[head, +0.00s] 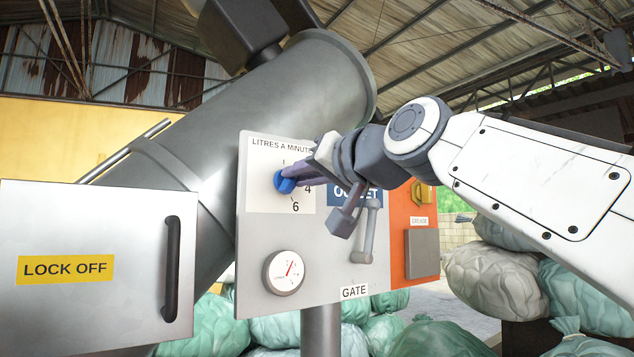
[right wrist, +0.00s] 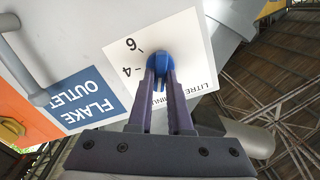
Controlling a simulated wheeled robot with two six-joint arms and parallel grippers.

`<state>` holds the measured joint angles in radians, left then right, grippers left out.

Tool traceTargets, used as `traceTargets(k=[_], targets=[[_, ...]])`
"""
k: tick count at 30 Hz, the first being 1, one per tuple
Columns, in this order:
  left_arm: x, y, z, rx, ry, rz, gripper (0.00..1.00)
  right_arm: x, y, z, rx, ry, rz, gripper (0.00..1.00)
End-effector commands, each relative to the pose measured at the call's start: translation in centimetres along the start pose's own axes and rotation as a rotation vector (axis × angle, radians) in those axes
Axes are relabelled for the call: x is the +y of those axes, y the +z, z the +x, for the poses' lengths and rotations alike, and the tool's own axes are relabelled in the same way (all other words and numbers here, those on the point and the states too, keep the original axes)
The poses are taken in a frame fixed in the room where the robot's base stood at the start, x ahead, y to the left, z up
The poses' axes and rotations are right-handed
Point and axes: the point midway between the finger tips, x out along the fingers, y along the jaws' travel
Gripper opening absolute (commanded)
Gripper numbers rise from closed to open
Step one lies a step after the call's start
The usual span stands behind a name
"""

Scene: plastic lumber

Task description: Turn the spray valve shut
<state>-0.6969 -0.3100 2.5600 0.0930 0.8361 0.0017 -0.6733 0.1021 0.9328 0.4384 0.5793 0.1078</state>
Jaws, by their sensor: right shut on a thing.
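The spray valve is a blue knob (head: 284,183) on a white dial plate (head: 258,200) marked "LITRES A MINUTE", with 4 and 6 readable on it. The plate is on the upper left of a grey panel (head: 330,270). My right gripper (head: 287,180) reaches in from the right and is shut on the blue knob. In the right wrist view both purple fingers (right wrist: 160,85) close around the blue knob (right wrist: 170,64), close to the 4. The fingers and wrist hide part of the dial's scale. My left gripper is out of view.
A round gauge (head: 284,272) and a grey lever (head: 369,235) above the "GATE" label sit on the panel near my wrist. A grey "LOCK OFF" box (head: 110,300) stands at left. An orange panel (head: 400,212) and several filled sacks (head: 492,280) are at right.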

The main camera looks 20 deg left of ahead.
Motion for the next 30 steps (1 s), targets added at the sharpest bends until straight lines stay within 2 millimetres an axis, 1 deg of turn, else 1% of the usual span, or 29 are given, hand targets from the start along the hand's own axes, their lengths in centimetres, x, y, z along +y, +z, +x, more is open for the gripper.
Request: traceTargets(k=[1,6,15,21,30], targets=[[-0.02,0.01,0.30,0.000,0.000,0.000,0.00,0.13,0.32,0.08,-0.005,0.001,-0.044,0.00],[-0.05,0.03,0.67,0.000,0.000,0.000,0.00,0.06,0.32,0.08,-0.006,0.001,-0.192,0.00],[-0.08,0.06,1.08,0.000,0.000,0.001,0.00,-0.02,0.31,0.09,-0.007,0.001,-0.391,0.00],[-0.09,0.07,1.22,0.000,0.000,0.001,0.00,-0.05,0.33,0.09,-0.008,0.000,-0.464,0.00],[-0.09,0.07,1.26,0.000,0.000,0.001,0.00,-0.06,0.32,0.09,-0.009,0.000,-0.499,0.00]])
